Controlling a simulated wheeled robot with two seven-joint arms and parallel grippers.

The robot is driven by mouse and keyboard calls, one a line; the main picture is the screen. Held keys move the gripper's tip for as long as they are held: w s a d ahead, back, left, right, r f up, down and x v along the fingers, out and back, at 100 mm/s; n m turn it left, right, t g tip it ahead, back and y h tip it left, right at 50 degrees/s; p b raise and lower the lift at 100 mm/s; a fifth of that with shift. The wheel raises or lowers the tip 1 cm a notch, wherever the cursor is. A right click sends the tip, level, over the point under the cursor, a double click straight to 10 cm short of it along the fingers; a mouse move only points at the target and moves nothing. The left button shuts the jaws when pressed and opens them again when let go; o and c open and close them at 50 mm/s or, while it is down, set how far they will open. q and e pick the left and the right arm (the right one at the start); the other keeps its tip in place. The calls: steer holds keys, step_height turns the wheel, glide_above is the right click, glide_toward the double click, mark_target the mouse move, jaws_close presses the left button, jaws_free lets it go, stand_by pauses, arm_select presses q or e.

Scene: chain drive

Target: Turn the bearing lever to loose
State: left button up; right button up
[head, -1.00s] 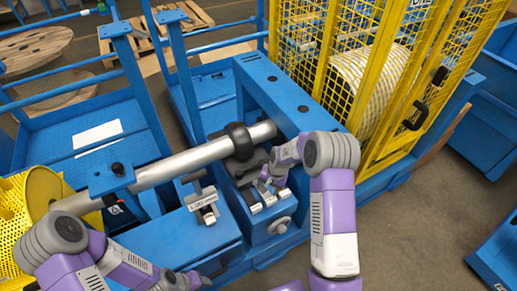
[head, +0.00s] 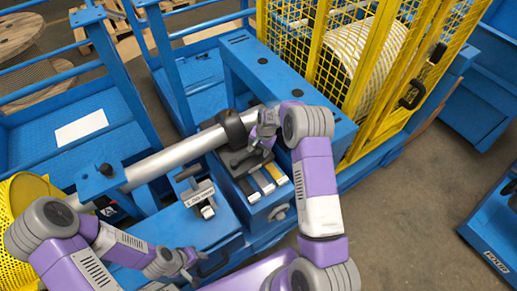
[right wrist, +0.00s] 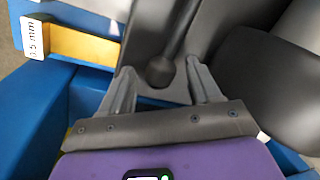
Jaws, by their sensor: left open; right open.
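A dark grey lever with a round ball knob (right wrist: 160,72) shows in the right wrist view, its thin arm running up from the knob. I take it for the bearing lever. The open fingers of my right gripper (right wrist: 163,85) stand on either side of the knob; I cannot tell whether they touch it. In the head view my right gripper (head: 264,138) is beside the black bearing block (head: 236,128) around the steel shaft (head: 178,155), and hides most of the lever. My left gripper (head: 186,262) is open and empty near the front of the blue bench.
Several labelled shim bars (head: 264,181) lie below the bearing; one yellow bar (right wrist: 85,45) reads 0.5 mm. A labelled clamp-like part (head: 200,195) stands on the blue bench (head: 180,228). A yellow mesh guard (head: 310,60) rises behind the right arm. Open floor lies at right.

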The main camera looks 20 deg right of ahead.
steer(key=shift+c, duration=0.3)
jaws_close()
